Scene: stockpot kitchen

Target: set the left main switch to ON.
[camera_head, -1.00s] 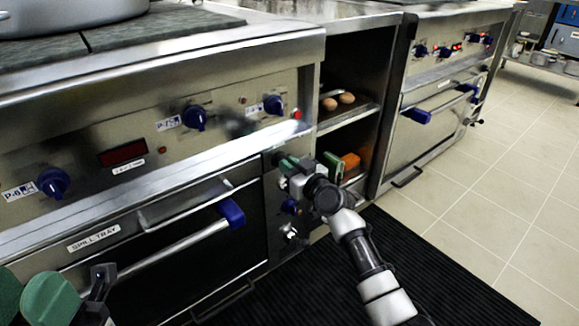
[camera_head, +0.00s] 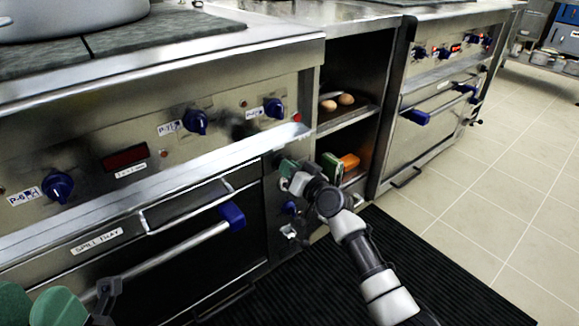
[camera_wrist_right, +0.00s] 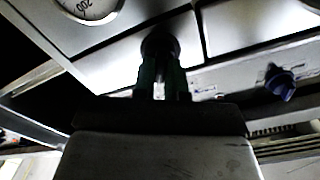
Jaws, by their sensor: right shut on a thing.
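A dark round switch knob (camera_wrist_right: 160,43) sits on the steel panel right of the oven door; I take it for the left main switch. In the right wrist view my right gripper (camera_wrist_right: 162,78) is shut on it, one dark green finger on each side. In the head view my right gripper (camera_head: 287,168) is at this panel, just under the counter ledge, and largely hides the knob. Its ON or OFF setting cannot be read. My left gripper (camera_head: 38,306) shows only as green finger parts at the bottom left, away from the knob.
A blue knob (camera_head: 290,208) is just below my right gripper. The oven door handle (camera_head: 185,246) with its blue end (camera_head: 232,214) sticks out to the left. The counter ledge (camera_head: 190,167) overhangs above. An open shelf (camera_head: 345,122) is to the right.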

